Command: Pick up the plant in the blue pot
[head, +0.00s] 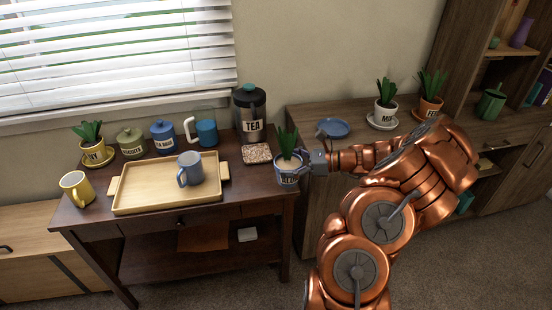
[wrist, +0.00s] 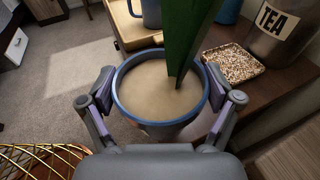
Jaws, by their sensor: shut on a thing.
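The plant in the blue pot (head: 288,174) is at the right end of the dark wooden desk in the head view, with green leaves standing up and a partly hidden label on its front. My gripper (head: 309,164) reaches it from the right and is shut on the pot. In the wrist view the blue-rimmed pot (wrist: 122,104) sits between both fingers of my gripper (wrist: 160,97), one pad on each side. The pot looks upright. Whether its base touches the desk is hidden.
On the desk (head: 250,195) are a wooden tray (head: 150,203) with a grey-blue mug (head: 190,168), a speckled coaster (head: 257,153) and a TEA canister (head: 250,108). A blue saucer (head: 334,128) lies empty on the right cabinet. Other potted plants (head: 386,104) stand farther right.

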